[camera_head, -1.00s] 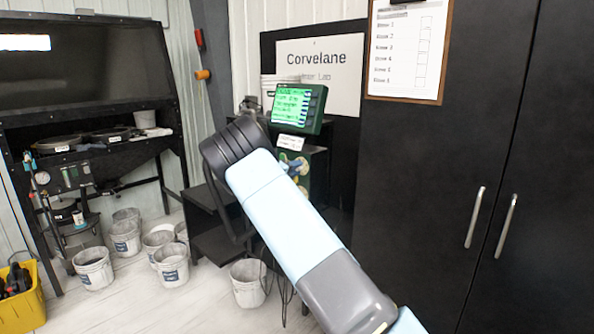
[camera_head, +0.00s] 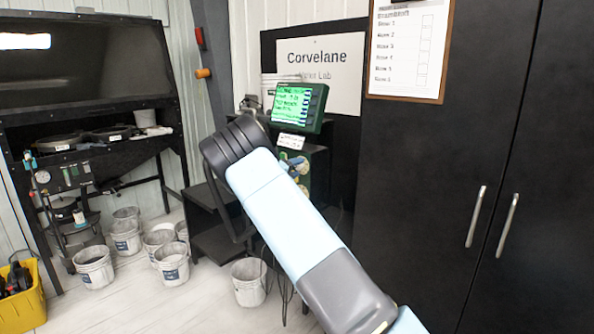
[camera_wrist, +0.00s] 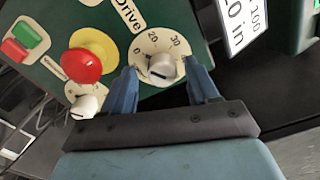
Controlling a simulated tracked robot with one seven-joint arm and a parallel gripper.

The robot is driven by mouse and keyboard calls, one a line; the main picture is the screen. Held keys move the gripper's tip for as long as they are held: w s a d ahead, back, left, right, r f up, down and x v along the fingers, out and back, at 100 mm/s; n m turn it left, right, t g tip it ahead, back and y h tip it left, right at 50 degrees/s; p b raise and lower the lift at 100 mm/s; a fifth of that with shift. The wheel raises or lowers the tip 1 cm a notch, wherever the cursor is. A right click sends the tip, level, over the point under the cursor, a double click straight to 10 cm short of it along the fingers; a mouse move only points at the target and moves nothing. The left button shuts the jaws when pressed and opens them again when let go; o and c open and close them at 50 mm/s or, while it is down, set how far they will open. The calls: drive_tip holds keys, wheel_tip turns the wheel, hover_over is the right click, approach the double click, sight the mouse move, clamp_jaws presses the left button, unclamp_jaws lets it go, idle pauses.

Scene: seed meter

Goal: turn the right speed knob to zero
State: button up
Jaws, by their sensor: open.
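In the wrist view, a grey-white speed knob (camera_wrist: 161,66) sits on a cream dial plate (camera_wrist: 144,44) marked with 0, 20 and 30, below the word "Drive". My gripper (camera_wrist: 163,80) is open, with one blue finger on each side of this knob. I cannot tell whether the fingers touch it. A second white knob (camera_wrist: 84,106) on its own dial is to the left, outside the fingers. In the head view my arm hides most of the control panel, and only a small blue part of the gripper (camera_head: 297,163) shows.
A red button on a yellow base (camera_wrist: 88,60) and a red and green switch (camera_wrist: 22,42) are on the same green panel. A green-screened monitor (camera_head: 297,107) stands above it. Buckets (camera_head: 171,263) crowd the floor at left. A black cabinet (camera_head: 430,180) stands at right.

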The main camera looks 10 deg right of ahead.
drive_tip(key=v, duration=1.3)
drive_tip(key=shift+s+a, duration=0.2)
drive_tip(key=shift+a, duration=0.15)
drive_tip(key=s+d+r+m+g+y, duration=0.3)
drive_tip(key=s+d+r+m+g, duration=0.1)
drive_tip(key=s+d+m, duration=0.6)
drive_tip(key=s+d+r+m+g+y, duration=0.4)
drive_tip(key=s+d+m, duration=0.4)
drive_tip(key=s, duration=0.5)
drive_tip(key=s+a+r+m+t+y, duration=0.1)
drive_tip(key=s+a+m+y, duration=0.1)
drive_tip(key=s+m, duration=0.5)
drive_tip(key=s+a+r+m+t+y, duration=0.1)
drive_tip(key=s+m, duration=0.6)
drive_tip(key=s, duration=0.7)
drive_tip(key=s+a+r+m+t+y, duration=0.1)
drive_tip(key=s+a+r+m+y, duration=0.1)
drive_tip(key=s+m, duration=0.5)
drive_tip(key=shift+s+a+r+y, duration=0.3)
drive_tip(key=shift+s+a+y, duration=0.35)
drive_tip(key=shift+s+y, duration=1.15)
